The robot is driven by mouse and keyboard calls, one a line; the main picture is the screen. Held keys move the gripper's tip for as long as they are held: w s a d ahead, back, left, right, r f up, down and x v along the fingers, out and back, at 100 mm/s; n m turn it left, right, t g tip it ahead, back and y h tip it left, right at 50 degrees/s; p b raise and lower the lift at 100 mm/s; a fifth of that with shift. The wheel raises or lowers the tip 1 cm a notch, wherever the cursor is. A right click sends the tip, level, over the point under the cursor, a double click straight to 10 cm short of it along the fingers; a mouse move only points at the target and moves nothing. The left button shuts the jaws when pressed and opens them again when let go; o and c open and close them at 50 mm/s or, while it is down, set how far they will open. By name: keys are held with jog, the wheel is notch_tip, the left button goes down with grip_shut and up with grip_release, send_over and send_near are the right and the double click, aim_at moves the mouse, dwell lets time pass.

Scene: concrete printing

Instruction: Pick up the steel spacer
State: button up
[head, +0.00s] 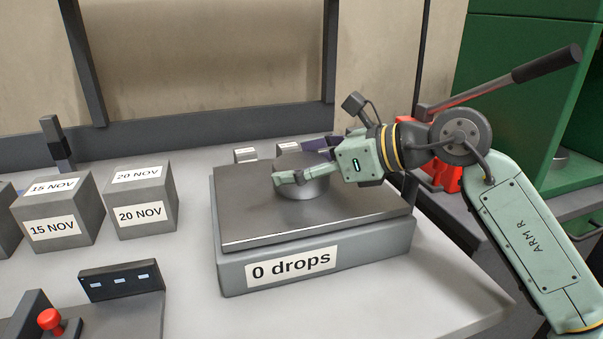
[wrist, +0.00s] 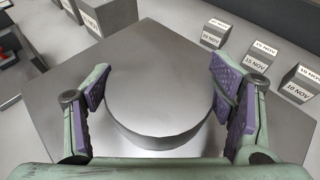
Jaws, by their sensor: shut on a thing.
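The steel spacer is a short grey metal disc (head: 305,188) on the dark flat plate of a grey block labelled "0 drops" (head: 290,265). In the wrist view the spacer (wrist: 158,90) fills the middle between the purple finger pads. My gripper (head: 303,176) is at the spacer, with a finger on either side, shut on it. In the wrist view my gripper (wrist: 160,95) has its pads against the left and right edges of the disc. Part of the spacer is hidden behind the fingers in the head view. I cannot tell whether it is clear of the plate.
Grey cubes labelled "15 NOV" (head: 58,210) and "20 NOV" (head: 140,203) stand left of the plate. A control box with a red button (head: 50,320) is at front left. A red device with a long black-handled lever (head: 545,63) is at right, by a green cabinet (head: 510,85).

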jog(key=c, duration=1.2)
jog(key=shift+r, duration=0.2)
jog(key=shift+c, duration=0.2)
